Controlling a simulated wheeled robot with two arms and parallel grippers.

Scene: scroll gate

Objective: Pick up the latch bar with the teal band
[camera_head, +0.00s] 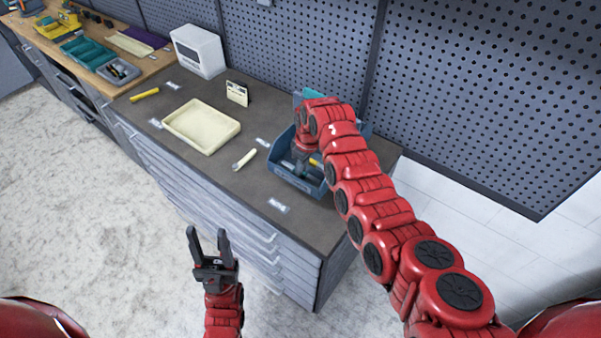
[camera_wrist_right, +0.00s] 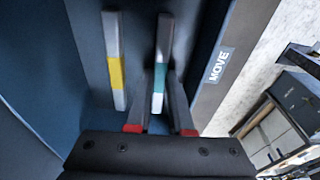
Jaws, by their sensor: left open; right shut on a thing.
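The latch bar with the teal band (camera_wrist_right: 160,76) is in the right wrist view, inside the blue bin (camera_head: 292,178). It is pale grey with a teal band near its middle. My right gripper (camera_wrist_right: 160,92) reaches down into the bin, shut on this bar with one finger on each side. In the head view my right arm hides most of that grip. A similar bar with a yellow band (camera_wrist_right: 115,70) lies just left of it in the wrist view. My left gripper (camera_head: 207,246) is open and empty, in front of the bench and apart from it.
A pegboard wall (camera_head: 480,80) stands behind.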

